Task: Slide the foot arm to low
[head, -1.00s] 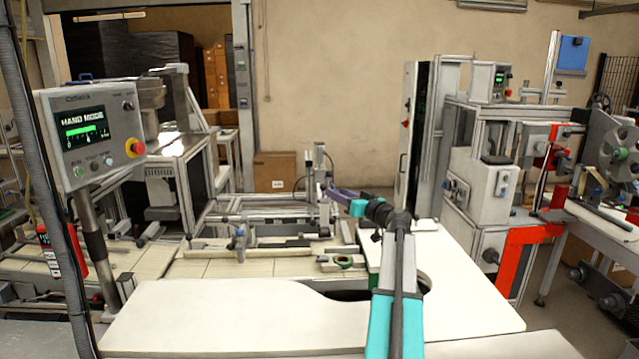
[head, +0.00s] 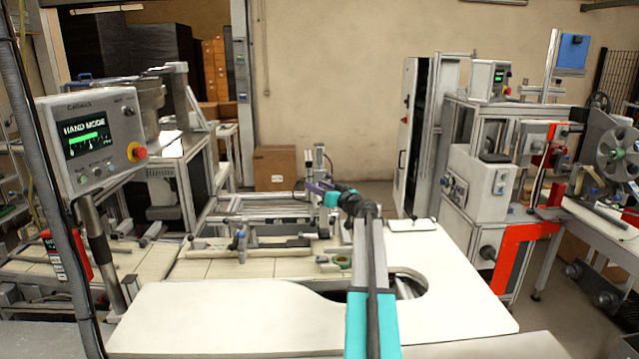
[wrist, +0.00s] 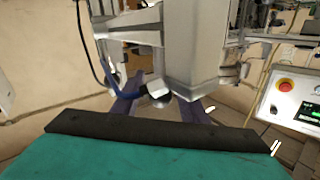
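My gripper (head: 317,188), with purple fingers, points left and away at the end of my teal and grey arm in the head view. It is in front of a small upright grey metal fixture (head: 319,160) on the machine frame. In the wrist view two purple fingers stand apart behind my teal and black wrist, with a grey metal body (wrist: 193,50) above and beyond them. A white-ended part (wrist: 158,89) with a blue cable shows between the fingers; contact cannot be told. I cannot make out for certain which part is the foot arm.
A control panel (head: 95,140) reading HAND MODE, with a red stop button, stands at left. A white table (head: 220,315) with a round cutout lies below my arm. A cardboard box (head: 275,168) stands behind. A grey machine (head: 478,185) with a red bracket is at right.

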